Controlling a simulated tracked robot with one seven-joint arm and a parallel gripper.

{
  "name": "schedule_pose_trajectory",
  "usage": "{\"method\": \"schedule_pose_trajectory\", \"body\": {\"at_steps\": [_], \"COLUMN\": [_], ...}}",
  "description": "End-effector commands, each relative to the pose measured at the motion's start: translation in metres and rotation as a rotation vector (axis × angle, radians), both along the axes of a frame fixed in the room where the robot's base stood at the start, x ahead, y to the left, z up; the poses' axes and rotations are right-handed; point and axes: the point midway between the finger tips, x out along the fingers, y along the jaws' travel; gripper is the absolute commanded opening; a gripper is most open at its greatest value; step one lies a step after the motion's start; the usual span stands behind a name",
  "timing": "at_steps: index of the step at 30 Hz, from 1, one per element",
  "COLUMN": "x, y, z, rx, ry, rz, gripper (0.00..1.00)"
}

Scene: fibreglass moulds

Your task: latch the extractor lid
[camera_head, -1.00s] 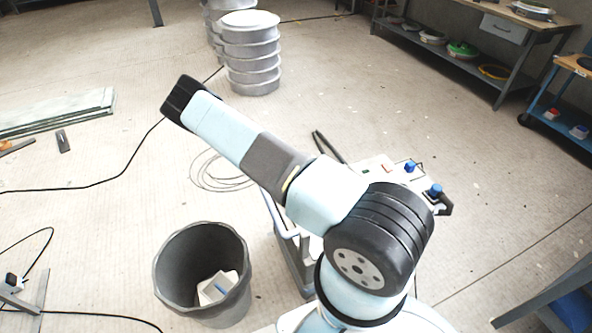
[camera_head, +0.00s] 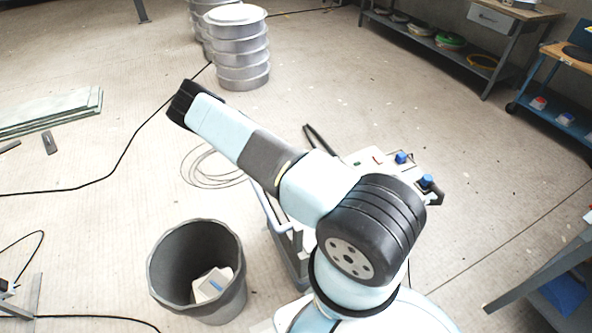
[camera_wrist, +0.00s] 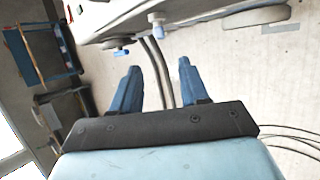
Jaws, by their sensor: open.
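A pale unit with blue knobs (camera_head: 402,157) and small red and green buttons stands just behind my arm in the head view; it may be the extractor. A pale machine body (camera_wrist: 180,14) crosses the top of the wrist view, with a small blue knob or latch (camera_wrist: 121,52) at its lower edge. I cannot make out the lid or whether it is shut. My gripper (camera_wrist: 158,65) is open, with its two blue fingers apart and nothing between them. Its fingertips point toward the machine's edge and appear apart from it. In the head view my arm hides part of the unit.
Stacked metal drums (camera_head: 241,55) are at the back. Workbenches line the right. Dark hoses (camera_wrist: 158,70) run behind my fingers, and cables cross the floor. The floor at centre right is open.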

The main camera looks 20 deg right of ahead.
Motion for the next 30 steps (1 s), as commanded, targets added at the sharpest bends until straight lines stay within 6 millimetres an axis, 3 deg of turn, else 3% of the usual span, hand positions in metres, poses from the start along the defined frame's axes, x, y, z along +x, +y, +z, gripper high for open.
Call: {"method": "schedule_pose_trajectory", "body": {"at_steps": [8, 30], "x": [-0.003, -0.048], "y": [-0.005, -0.073], "z": [-0.006, -0.088], "rx": [0.001, 0.001], "ry": [0.038, 0.036], "rz": [-0.021, -0.021], "gripper": [0.45, 0.45]}}
